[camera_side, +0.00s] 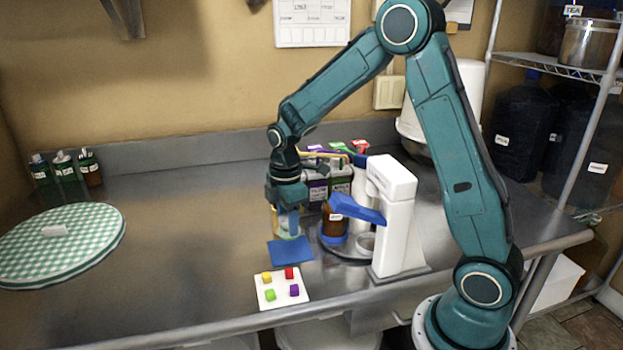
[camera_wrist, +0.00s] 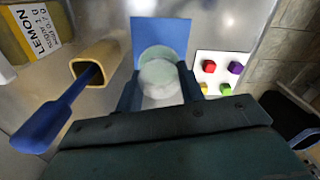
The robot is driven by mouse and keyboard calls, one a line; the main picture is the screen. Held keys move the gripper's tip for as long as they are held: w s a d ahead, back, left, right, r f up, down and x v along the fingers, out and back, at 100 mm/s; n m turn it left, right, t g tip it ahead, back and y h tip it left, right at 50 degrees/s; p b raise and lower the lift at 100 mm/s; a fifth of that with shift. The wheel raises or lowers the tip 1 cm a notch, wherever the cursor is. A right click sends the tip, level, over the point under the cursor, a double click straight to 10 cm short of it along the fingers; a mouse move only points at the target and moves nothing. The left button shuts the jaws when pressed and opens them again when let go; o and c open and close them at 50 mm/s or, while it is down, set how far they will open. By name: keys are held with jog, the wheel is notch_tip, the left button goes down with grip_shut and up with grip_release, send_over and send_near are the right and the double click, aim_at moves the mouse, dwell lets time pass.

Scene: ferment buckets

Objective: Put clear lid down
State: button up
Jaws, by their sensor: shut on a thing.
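My gripper (camera_side: 288,212) is shut on a round, pale translucent piece, which I take to be the clear lid (camera_wrist: 160,75). In the wrist view the lid sits between the two fingers (camera_wrist: 158,92), and its near part is hidden by the gripper body. A blue square mat (camera_side: 291,251) lies on the counter below and just in front of the gripper. The mat (camera_wrist: 160,35) also shows beyond the lid in the wrist view. In the side view the lid is small and blurred, and I cannot tell its height above the counter.
A yellow square holder (camera_wrist: 100,60) with a blue spoon (camera_wrist: 52,118) stands close by the gripper. A white board with coloured cubes (camera_side: 281,289) lies at the counter's front. A white dispenser (camera_side: 392,215) stands right. A checkered round board (camera_side: 60,262) is left; the counter between is clear.

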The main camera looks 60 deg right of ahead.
jog(key=shift+f, duration=0.1)
jog(key=shift+f, duration=2.05)
jog(key=shift+f, duration=0.2)
jog(key=o, duration=1)
jog(key=shift+c, duration=0.2)
jog(key=shift+r, duration=0.15)
notch_tip(320, 180, up, 11)
jog(key=shift+r, duration=0.55)
jog(key=shift+s+r, duration=0.1)
